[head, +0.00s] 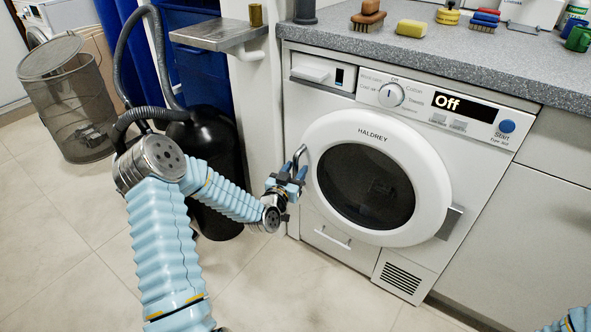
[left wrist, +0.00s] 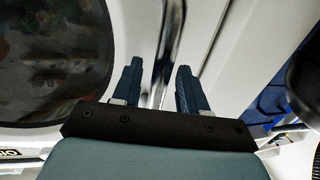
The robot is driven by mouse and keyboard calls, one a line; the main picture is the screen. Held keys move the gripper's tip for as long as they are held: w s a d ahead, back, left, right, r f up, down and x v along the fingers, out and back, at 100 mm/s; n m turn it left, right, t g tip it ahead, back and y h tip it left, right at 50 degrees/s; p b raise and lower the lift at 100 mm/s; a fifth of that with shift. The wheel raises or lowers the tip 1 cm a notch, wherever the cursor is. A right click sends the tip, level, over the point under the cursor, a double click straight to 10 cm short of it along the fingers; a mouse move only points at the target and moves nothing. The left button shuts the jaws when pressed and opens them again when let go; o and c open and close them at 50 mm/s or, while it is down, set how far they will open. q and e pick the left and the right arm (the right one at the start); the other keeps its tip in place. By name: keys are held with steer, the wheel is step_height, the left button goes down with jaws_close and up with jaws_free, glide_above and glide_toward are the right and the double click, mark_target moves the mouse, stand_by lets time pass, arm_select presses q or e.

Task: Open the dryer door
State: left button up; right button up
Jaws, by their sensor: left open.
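The dryer (head: 460,165) is white and stands under the counter, with "Off" on its display. Its round door (head: 432,175) has a white ring and dark glass and looks shut. A curved metal handle (head: 299,156) is on the door's left edge. My left gripper (head: 290,172) is at this handle, coming from the left. In the left wrist view, the handle (left wrist: 166,60) runs between the two blue fingers of my left gripper (left wrist: 160,88), with gaps at both sides. The fingers are open. The door glass (left wrist: 60,50) shows left of them. My right gripper is not in view.
The grey counter (head: 340,38) above holds brushes, a sponge and bottles. A metal shelf (head: 215,35) juts out at the upper left. A black vessel (head: 215,150) stands behind my left arm, and a mesh basket (head: 65,105) is farther left. The floor before the dryer is clear.

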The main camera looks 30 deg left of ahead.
arm_select(q)
steer(key=shift+w, duration=0.25)
jaws_close()
